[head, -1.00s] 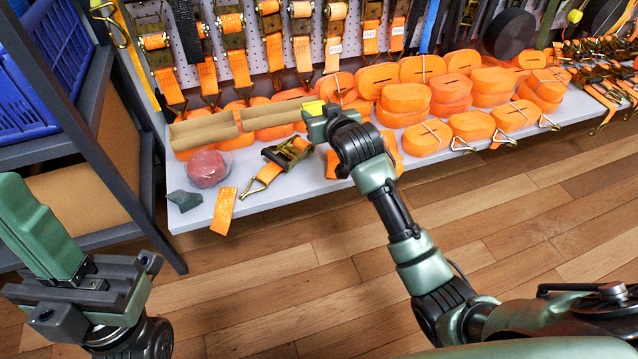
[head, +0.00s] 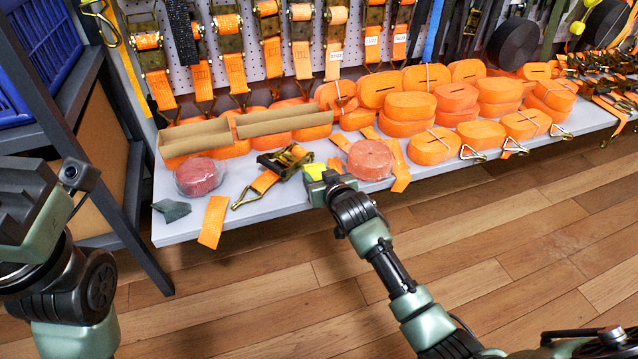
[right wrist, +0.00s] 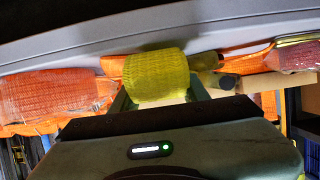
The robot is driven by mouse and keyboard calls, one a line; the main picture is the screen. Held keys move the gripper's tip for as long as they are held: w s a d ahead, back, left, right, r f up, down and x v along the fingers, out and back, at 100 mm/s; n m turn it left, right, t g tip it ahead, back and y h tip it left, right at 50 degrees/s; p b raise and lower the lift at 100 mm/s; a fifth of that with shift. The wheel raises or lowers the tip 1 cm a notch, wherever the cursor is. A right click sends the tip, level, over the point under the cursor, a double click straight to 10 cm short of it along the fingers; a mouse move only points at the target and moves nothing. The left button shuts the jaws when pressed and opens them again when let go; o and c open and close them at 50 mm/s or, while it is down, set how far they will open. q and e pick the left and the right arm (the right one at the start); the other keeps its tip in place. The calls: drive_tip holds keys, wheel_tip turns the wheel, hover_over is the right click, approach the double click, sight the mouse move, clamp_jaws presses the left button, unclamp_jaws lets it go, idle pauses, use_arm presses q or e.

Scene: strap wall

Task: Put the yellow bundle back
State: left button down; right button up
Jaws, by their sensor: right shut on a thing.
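The yellow bundle (head: 315,171) is between the jaws of my right gripper (head: 318,181), at the shelf's front edge. In the right wrist view the yellow bundle (right wrist: 156,76) is a woven roll with a finger on each side. My right gripper is shut on it. Part of it is hidden by the gripper in the head view. I cannot tell whether it touches the shelf (head: 228,196). My left gripper (head: 30,205) is at the left edge of the head view, away from the shelf. Its jaws do not show clearly.
A wrapped red-orange roll (head: 370,160) lies just right of the gripper, a ratchet buckle (head: 285,160) just left. A wrapped dark red roll (head: 199,177) is farther left. Two cardboard trays (head: 195,138) and stacked orange bundles (head: 408,105) fill the back. Bare shelf shows at front left.

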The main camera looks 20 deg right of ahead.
drive_tip(key=shift+f, duration=0.4)
drive_tip(key=shift+r, duration=0.15)
drive_tip(key=o, duration=1.4)
